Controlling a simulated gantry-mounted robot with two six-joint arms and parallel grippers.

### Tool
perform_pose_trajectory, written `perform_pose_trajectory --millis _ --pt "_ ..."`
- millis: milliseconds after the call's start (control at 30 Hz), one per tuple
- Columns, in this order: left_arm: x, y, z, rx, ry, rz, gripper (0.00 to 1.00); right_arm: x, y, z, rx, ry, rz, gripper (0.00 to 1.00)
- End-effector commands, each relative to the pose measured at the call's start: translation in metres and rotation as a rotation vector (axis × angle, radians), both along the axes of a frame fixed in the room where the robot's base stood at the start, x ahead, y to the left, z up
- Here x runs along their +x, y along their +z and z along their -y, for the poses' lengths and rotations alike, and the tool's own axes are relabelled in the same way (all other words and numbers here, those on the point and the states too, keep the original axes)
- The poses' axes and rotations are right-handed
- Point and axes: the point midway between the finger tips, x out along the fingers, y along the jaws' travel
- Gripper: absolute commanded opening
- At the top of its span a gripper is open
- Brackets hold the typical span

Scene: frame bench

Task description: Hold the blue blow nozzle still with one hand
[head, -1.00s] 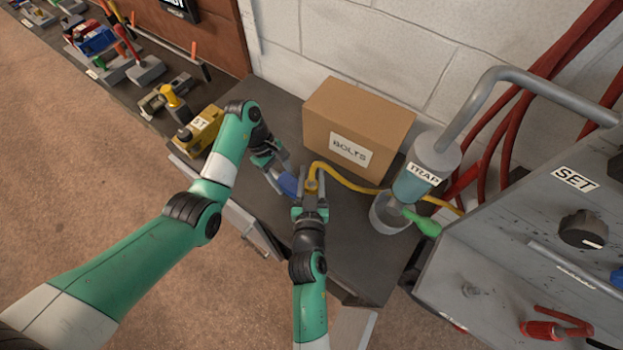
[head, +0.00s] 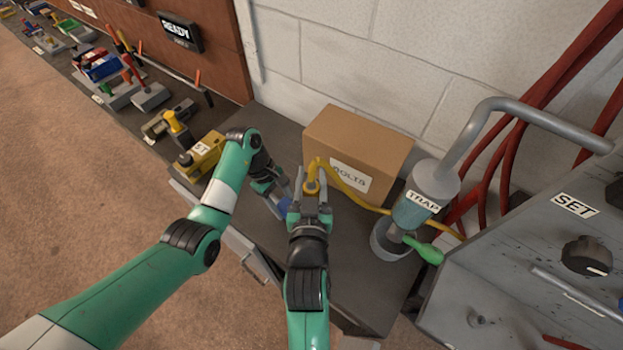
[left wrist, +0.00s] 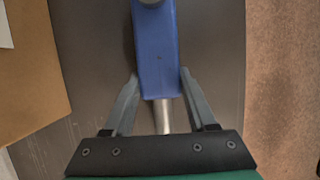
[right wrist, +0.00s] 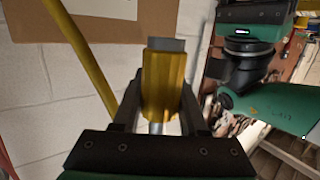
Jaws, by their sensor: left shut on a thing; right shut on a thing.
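The blue blow nozzle (left wrist: 158,55) lies between the fingers of my left gripper (left wrist: 156,90), which is shut on it; its metal tip points back toward the wrist. In the head view, the blue nozzle (head: 284,207) is partly hidden by my left gripper (head: 280,193). My right gripper (head: 312,192) is shut on a yellow fitting (right wrist: 163,85) at the end of a yellow hose. The fitting has a grey top and a metal stub between the fingers. It is just right of the blue nozzle in the head view, and they look apart.
A BOLTS carton (head: 380,150) stands behind the grippers. The yellow hose (head: 360,202) runs past it to the TRAP canister (head: 418,205), which has a green lever. A grey SET panel (head: 530,235) is at right. Yellow tools (head: 203,155) stand at left.

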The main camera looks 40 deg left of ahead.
Motion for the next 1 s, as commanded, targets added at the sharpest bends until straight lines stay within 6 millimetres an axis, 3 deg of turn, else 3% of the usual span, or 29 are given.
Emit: perform_pose_trajectory --millis 1000 --pt "0.0 0.0 0.0 -0.001 -0.001 0.0 0.0 0.0 0.041 0.0 0.001 0.001 0.001 0.0"
